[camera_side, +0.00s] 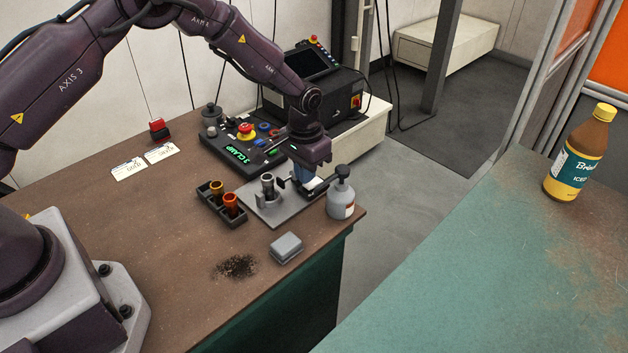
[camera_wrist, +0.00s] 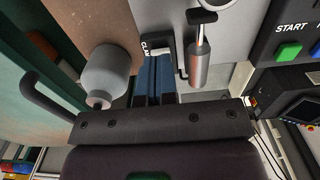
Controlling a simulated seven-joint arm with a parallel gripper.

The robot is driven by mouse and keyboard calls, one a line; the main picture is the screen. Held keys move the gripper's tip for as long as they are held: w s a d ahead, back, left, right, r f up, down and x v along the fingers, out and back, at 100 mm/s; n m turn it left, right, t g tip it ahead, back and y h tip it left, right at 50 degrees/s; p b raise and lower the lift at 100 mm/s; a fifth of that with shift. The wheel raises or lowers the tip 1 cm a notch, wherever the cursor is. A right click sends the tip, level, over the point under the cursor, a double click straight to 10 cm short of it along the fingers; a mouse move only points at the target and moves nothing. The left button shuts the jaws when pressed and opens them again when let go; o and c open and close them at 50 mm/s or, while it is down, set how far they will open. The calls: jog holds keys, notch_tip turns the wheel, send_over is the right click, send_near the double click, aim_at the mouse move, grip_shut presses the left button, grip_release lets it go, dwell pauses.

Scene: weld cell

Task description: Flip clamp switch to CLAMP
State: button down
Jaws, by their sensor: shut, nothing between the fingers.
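The clamp switch housing (camera_wrist: 148,44), a pale block with a partly readable "CLAM" label, shows at the top of the wrist view. My gripper (camera_wrist: 158,62) is shut and empty, its blue fingers pointing at this block and covering part of it. I cannot tell whether they touch it, nor which way the switch lever lies. In the side view my gripper (camera_side: 311,187) is low over the right end of the grey fixture plate (camera_side: 272,213). A metal tube (camera_side: 268,186) stands upright on that plate, left of the fingers; it also shows in the wrist view (camera_wrist: 200,62).
A grey pump bottle (camera_side: 341,198) stands close right of my gripper. A rack (camera_side: 222,212) with two orange-topped parts is to the left. Behind is a control panel (camera_side: 237,153) with a green "3 CLAMP" display.

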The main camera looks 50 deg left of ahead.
aim_at(306, 186)
jog(key=shift+f, duration=1)
dwell(0.4)
jog(key=shift+r, duration=3.5)
jog(key=shift+s, duration=0.1)
jog(key=s+a+r+t, duration=0.2)
jog(key=s+r+t, duration=0.3)
jog(key=s+r, duration=2)
jog(key=s, duration=0.3)
jog(key=shift+s+a+t, duration=0.3)
jog(key=shift+s, duration=0.1)
